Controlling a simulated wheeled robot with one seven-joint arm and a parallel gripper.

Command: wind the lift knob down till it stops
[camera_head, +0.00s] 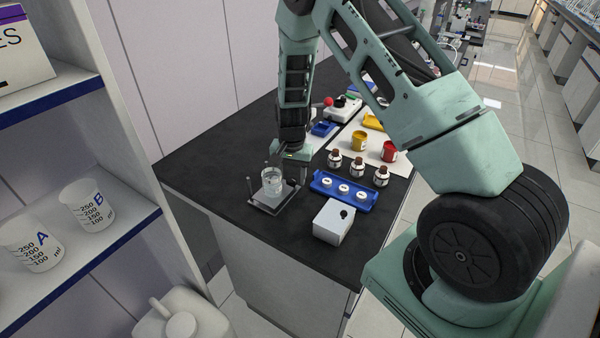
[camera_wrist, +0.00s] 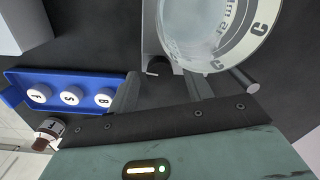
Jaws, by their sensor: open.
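A clear glass beaker (camera_head: 272,182) marked C stands on a small grey metal lift plate (camera_head: 262,207) with upright posts, near the front left of the black bench. In the wrist view the beaker (camera_wrist: 212,30) fills the top right. A small dark knob (camera_wrist: 157,68), which looks like the lift knob, sits at the plate's edge there. My gripper (camera_wrist: 162,84) is open, with one finger on either side of the knob; I cannot tell whether they touch it. In the head view my gripper (camera_head: 291,162) points down just behind the beaker and hides the knob.
A blue tray (camera_head: 320,188) with white round pieces lies to the right, with a white box (camera_head: 333,222) bearing a black knob in front of it. Brown bottles (camera_head: 357,165) and yellow and red cups (camera_head: 389,151) stand behind. The bench's left part is clear.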

